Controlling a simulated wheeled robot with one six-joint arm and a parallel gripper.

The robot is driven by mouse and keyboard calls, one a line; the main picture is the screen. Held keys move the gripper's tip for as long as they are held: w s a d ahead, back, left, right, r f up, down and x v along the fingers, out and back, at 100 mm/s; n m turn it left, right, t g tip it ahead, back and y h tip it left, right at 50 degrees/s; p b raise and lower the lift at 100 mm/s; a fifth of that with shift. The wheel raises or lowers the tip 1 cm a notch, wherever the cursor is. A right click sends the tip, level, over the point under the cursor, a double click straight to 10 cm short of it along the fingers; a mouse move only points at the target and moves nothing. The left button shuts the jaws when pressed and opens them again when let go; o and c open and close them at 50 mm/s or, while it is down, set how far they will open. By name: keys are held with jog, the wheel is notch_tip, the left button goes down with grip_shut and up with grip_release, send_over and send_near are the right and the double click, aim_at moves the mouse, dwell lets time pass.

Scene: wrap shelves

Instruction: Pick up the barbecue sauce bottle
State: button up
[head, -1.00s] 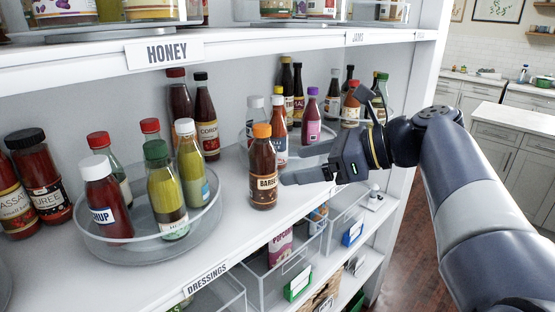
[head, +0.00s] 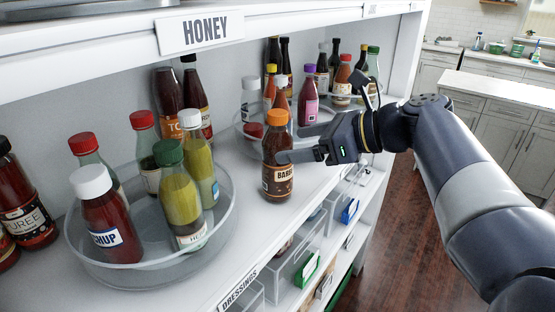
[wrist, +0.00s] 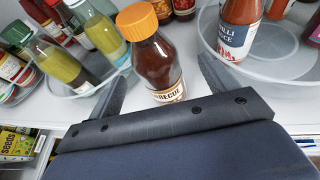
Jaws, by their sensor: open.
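The barbecue sauce bottle (head: 278,165) is brown with an orange cap and a label reading "BARBE". It stands upright on the white shelf between two clear round trays. It also shows in the wrist view (wrist: 157,62), between the two fingers and ahead of the palm. My gripper (head: 292,143) is open at the bottle's right side, with one finger in front of it and the other behind. In the wrist view my gripper (wrist: 158,85) has a finger on each side of the bottle, with gaps visible. Whether either finger touches it is unclear.
A clear round tray (head: 125,277) at left holds several sauce bottles. Another clear tray (wrist: 290,62) with a red sauce bottle (wrist: 240,30) stands close to the right finger. An upper shelf edge (head: 290,35) runs above. Clear bins sit on the shelf below.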

aim_at(277, 148)
jog(key=x, duration=0.2)
jog(key=p+x, duration=0.1)
jog(key=x, duration=0.1)
jog(key=shift+s+a+f, duration=0.1)
jog(key=shift+s+a, duration=0.05)
jog(key=shift+s, duration=0.15)
jog(key=shift+w+a+f, duration=0.3)
jog(key=shift+a, duration=0.15)
jog(key=shift+c, duration=0.3)
jog(key=shift+r, duration=0.1)
jog(key=c, duration=1.3)
